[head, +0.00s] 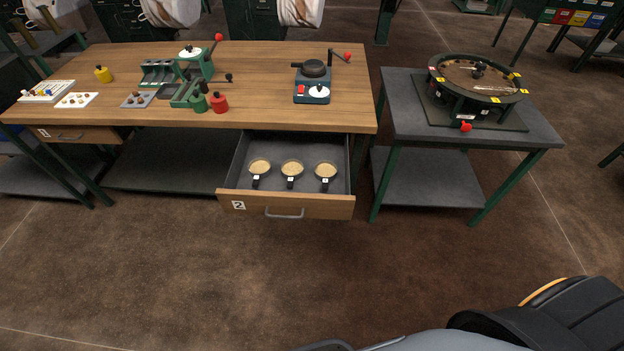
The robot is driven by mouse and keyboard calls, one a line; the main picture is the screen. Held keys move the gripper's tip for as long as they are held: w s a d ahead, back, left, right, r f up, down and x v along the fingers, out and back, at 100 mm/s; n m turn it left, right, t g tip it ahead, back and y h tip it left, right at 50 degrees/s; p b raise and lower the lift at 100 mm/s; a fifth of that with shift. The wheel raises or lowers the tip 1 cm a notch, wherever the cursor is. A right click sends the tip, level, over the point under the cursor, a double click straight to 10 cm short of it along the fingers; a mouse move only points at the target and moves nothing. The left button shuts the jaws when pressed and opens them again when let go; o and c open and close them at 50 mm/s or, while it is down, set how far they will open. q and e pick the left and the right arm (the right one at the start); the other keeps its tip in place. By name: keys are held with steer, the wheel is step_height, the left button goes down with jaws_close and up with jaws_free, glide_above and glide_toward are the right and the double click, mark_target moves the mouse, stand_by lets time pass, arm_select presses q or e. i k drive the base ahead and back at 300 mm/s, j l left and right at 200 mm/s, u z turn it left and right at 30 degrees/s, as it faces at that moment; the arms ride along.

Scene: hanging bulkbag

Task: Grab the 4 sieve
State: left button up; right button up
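Three sieves lie side by side in the open drawer (300,205), which is marked 2: a left sieve (260,166), a middle sieve (292,168) and a right sieve (326,170). Each has a round pale tan mesh and a short black handle with a small white tag pointing to the drawer front. The numbers on the tags are too small to read, so I cannot tell which is 4. Neither of my grippers is in view. Only grey and black parts of my own body show at the bottom right, well apart from the drawer.
The wooden workbench (260,65) carries a green press (192,65), a red weight (219,102) and a dark device with a lever (313,82). A grey side table (400,105) with a round machine (478,80) stands right. The floor before the drawer is clear.

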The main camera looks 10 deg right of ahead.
mark_target(326, 170)
steer(key=i+j, duration=0.25)
steer(key=i, duration=0.15)
steer(key=i+j, duration=0.3)
steer(key=i, duration=0.05)
